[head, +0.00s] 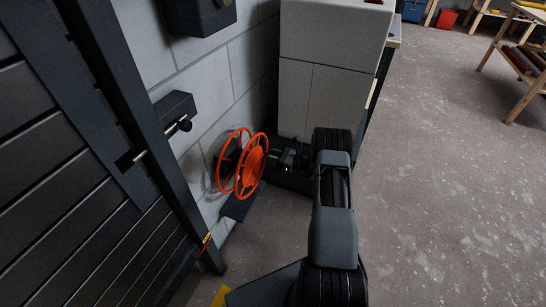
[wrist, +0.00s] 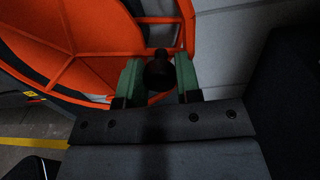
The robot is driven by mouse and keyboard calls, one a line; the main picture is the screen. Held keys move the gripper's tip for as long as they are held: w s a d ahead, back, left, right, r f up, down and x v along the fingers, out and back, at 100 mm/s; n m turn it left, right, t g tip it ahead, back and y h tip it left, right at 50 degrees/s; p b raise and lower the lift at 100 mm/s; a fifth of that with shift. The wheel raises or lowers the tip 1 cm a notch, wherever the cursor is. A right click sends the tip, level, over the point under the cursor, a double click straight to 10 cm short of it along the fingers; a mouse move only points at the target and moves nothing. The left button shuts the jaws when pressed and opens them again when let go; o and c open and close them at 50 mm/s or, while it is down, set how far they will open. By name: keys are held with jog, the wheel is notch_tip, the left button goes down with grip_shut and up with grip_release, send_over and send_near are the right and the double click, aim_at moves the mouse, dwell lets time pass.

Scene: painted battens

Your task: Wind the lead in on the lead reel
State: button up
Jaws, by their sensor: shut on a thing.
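The lead reel (head: 241,165) is an orange spoked reel low against the block wall; it also fills the upper left of the wrist view (wrist: 75,62). A dark crank knob (wrist: 159,72) stands on the reel's rim side in the wrist view. My gripper (wrist: 159,78) has its two green fingers on either side of this knob and is shut on it. In the head view my gripper (head: 285,158) is small and dark at the reel's right side. The lead itself cannot be made out clearly.
A grey cabinet (head: 325,85) stands just behind my arm. A dark slatted gate (head: 75,190) with a bolt (head: 180,126) is at the left. A yellow floor mark (head: 221,296) lies at the bottom. Open concrete floor (head: 450,190) spreads to the right.

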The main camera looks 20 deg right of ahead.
grip_shut()
jog(key=shift+f, duration=0.1)
